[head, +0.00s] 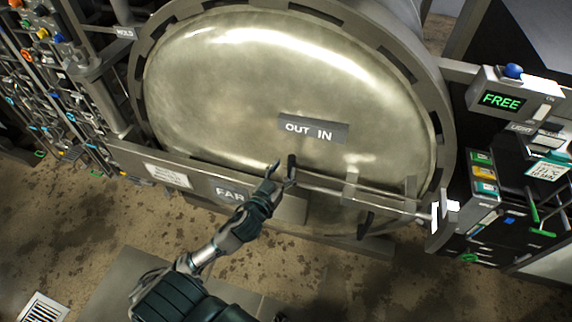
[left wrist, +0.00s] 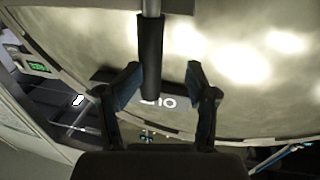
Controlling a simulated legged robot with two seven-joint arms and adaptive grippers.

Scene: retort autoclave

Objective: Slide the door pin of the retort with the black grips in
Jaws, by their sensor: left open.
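The retort's big round metal door (head: 250,80) fills the middle of the head view, with an "OUT IN" plate (head: 313,129) on it. The door pin (head: 340,192) is a thin metal rod running right from the door's lower middle towards the right bracket. One black grip (head: 291,166) stands up at its left end; another black grip (head: 366,224) hangs below the rod. My left gripper (head: 281,174) is open at the left-end grip. In the left wrist view, a black grip (left wrist: 150,60) lies between the two spread fingers (left wrist: 163,82); contact cannot be told. My right gripper is out of view.
A box with a green "FREE" display (head: 502,101) and blue knob stands at right, above racks of coloured items (head: 485,180). A crossbar with a "FAR" plate (head: 230,193) runs below the door. The stained floor in front is open.

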